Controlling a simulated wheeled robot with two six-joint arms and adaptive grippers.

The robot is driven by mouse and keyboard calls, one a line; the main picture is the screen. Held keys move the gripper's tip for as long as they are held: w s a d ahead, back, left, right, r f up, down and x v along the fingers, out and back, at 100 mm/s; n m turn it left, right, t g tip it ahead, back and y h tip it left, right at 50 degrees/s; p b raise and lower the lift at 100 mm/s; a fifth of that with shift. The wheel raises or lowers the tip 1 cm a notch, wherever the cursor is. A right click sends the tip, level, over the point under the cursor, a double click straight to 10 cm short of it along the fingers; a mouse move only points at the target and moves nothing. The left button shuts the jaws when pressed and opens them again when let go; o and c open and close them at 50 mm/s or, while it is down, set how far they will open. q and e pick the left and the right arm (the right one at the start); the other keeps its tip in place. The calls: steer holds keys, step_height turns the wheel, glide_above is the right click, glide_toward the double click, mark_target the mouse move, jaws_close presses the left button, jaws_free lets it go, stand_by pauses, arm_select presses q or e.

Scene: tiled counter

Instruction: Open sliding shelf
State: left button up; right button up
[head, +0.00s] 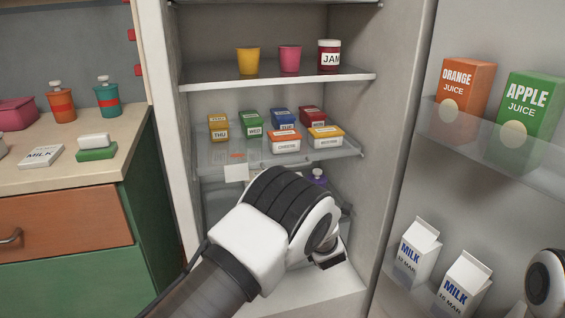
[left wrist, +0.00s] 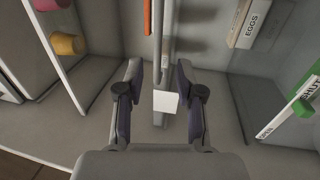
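The sliding shelf (head: 345,152) is a clear glass shelf inside the open fridge, below the white fixed shelf. Several small labelled boxes stand on it, and a white tag (head: 236,172) hangs at its front left. My left arm covers part of the space below and in front of it. In the left wrist view, my left gripper (left wrist: 158,78) is open, with its fingers apart on either side of a thin upright edge and a white tag (left wrist: 166,101). I cannot tell whether either finger touches them. My right gripper is out of view; only part of my right arm shows at the lower right.
The fixed shelf (head: 280,82) above holds a yellow cup (head: 248,61), a pink cup (head: 289,58) and a jam jar (head: 329,54). The fridge door at right holds juice cartons (head: 468,88) and milk cartons (head: 417,251). A counter (head: 70,172) with drawers stands left.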

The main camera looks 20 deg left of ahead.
mark_target(289, 166)
arm_select(q)
steer(key=b+x, duration=0.2)
steer(key=x, duration=0.5)
steer(key=shift+w+a, duration=0.25)
steer(key=shift+w, duration=0.05)
steer(key=shift+w+a+r, duration=0.1)
steer(key=shift+w+r, duration=0.05)
steer(key=shift+w, duration=0.05)
steer(key=shift+r, duration=0.1)
jaws_close()
